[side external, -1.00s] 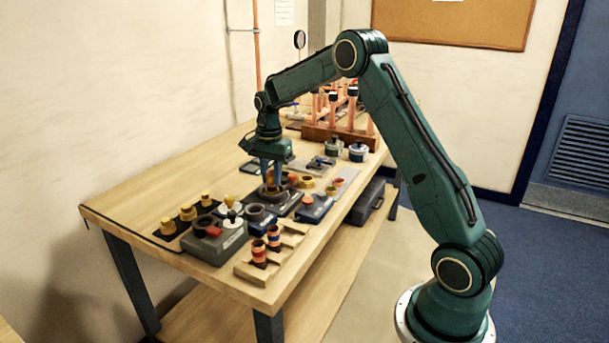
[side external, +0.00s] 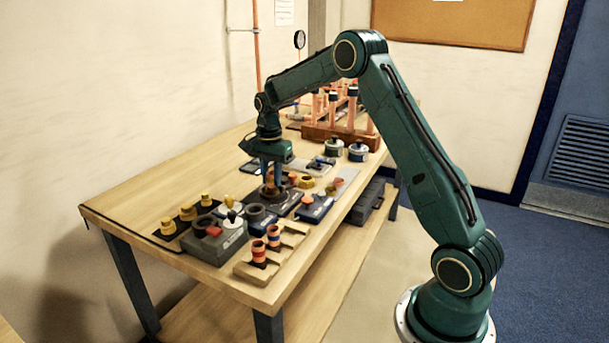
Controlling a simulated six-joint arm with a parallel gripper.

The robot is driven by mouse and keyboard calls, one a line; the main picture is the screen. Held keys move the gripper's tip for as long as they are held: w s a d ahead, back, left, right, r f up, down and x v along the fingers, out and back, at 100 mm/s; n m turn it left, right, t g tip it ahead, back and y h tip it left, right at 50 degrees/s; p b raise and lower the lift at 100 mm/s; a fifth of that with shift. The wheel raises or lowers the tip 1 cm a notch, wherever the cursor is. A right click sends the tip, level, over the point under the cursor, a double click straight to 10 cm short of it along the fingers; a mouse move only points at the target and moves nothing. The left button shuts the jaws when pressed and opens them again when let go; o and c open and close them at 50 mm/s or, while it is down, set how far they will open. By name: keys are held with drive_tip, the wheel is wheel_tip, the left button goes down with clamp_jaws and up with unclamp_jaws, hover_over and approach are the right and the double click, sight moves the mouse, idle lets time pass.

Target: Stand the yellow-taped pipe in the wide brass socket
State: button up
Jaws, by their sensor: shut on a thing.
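My gripper (side external: 273,173) points straight down over the middle of the bench, with its blue fingers shut on a short copper-coloured pipe (side external: 270,183). Most of the pipe is hidden by the fingers, and its tape colour is too small to make out. Its lower end is at or just above a dark round fitting (side external: 268,194) on a grey block; I cannot tell whether it is inside. A brass-yellow ring (side external: 307,183) lies just right of the gripper. I cannot tell which fitting is the wide brass socket.
A wooden holder (side external: 265,262) with red-banded pipes is at the front edge. Brass pieces on a dark mat (side external: 190,222) and a grey box (side external: 218,241) are at left. A copper pipe rack (side external: 340,138) stands behind. The left back of the bench is clear.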

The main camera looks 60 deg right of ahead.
sight(271, 172)
drive_tip(key=shift+f, duration=0.45)
drive_tip(key=o, duration=0.7)
drive_tip(key=shift+r, duration=0.1)
drive_tip(key=shift+r, duration=5.4)
